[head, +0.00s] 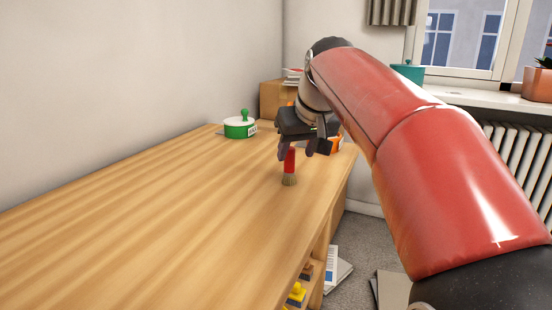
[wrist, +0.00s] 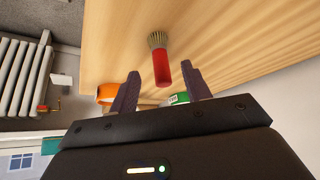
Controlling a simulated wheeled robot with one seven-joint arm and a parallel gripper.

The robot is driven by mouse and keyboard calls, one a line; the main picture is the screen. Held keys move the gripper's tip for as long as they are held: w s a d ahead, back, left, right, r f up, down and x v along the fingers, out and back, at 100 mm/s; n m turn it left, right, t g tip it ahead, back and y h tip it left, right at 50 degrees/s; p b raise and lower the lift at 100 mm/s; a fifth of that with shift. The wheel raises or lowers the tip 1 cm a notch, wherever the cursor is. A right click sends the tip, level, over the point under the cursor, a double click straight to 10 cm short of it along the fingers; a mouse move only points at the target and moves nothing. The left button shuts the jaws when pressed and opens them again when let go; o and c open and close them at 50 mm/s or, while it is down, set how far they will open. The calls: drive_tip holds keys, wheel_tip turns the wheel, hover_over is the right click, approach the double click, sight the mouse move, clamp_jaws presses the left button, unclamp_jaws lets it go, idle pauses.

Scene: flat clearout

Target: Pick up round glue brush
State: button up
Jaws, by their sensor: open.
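The round glue brush (head: 289,163) has a red handle and a tan bristle head. It stands upright, bristles down, on the wooden tabletop near its right edge. My gripper (head: 297,150) is open and points down over it from above. In the wrist view, the brush (wrist: 161,67) appears between the two spread fingers (wrist: 160,74), with its handle end towards the palm. I see a gap on each side of the handle there. In the head view, the gripper hides the top of the handle.
A green and white round tub (head: 239,129) stands farther back on the tabletop (head: 150,215). An orange object (head: 336,144) is partly hidden behind my gripper. A cardboard box (head: 274,98) stands at the far end. The left and near tabletop is clear.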

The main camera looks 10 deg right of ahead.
sight(288, 167)
drive_tip(key=shift+w+a+f, duration=0.15)
drive_tip(key=shift+w+f, duration=0.65)
drive_tip(key=shift+w, duration=0.3)
drive_tip(key=b+x, duration=0.1)
drive_tip(key=x, duration=0.4)
drive_tip(key=shift+w+f+b, duration=0.15)
drive_tip(key=shift+f+b, duration=0.15)
drive_tip(key=shift+f, duration=0.05)
clamp_jaws()
